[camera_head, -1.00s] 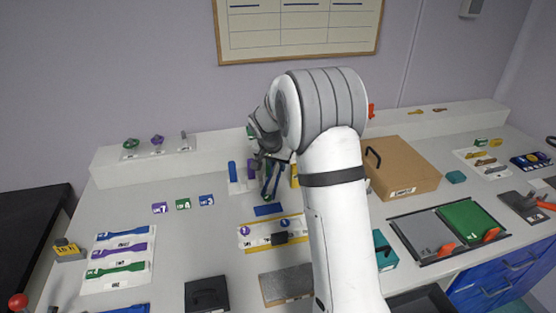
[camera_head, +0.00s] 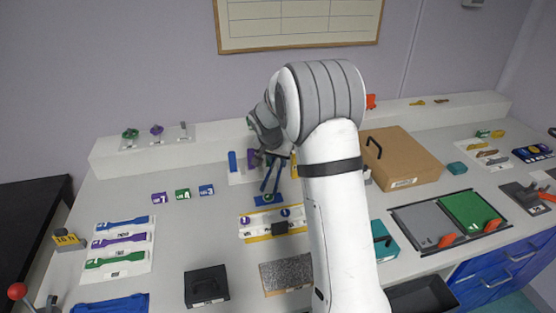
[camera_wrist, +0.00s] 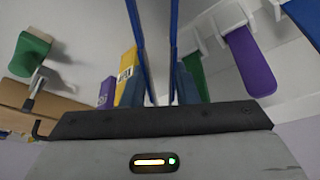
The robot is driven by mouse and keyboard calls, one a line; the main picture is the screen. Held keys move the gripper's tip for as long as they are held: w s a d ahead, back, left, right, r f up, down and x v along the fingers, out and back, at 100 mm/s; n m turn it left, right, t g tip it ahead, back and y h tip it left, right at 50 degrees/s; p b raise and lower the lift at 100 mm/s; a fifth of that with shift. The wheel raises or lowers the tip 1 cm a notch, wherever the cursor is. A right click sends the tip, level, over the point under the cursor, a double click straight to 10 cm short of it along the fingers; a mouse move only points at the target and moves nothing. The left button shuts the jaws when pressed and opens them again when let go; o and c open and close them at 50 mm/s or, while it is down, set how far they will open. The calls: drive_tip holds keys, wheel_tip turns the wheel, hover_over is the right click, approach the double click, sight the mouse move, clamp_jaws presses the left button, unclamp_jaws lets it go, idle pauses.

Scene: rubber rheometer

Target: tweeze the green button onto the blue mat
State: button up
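My gripper (camera_head: 268,157) is over the middle of the bench, partly hidden by my arm. It is shut on a pair of blue tweezers (camera_head: 270,177), which point down with their legs spread apart. The legs also show in the wrist view, the left leg of the tweezers (camera_wrist: 136,35) near the top. A small green spot, which looks like the green button (camera_head: 268,197), shows at the tips over the mat. I cannot tell whether it touches the mat or is still gripped.
Blue, purple and yellow upright pieces stand behind, close to the gripper. A cardboard-brown box (camera_head: 405,170) with a handle stands to the right. The bench left of the mat has free room.

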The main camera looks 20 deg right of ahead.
wheel_tip(320, 180, up, 10)
drive_tip(key=p, duration=0.4)
drive_tip(key=shift+p, duration=0.35)
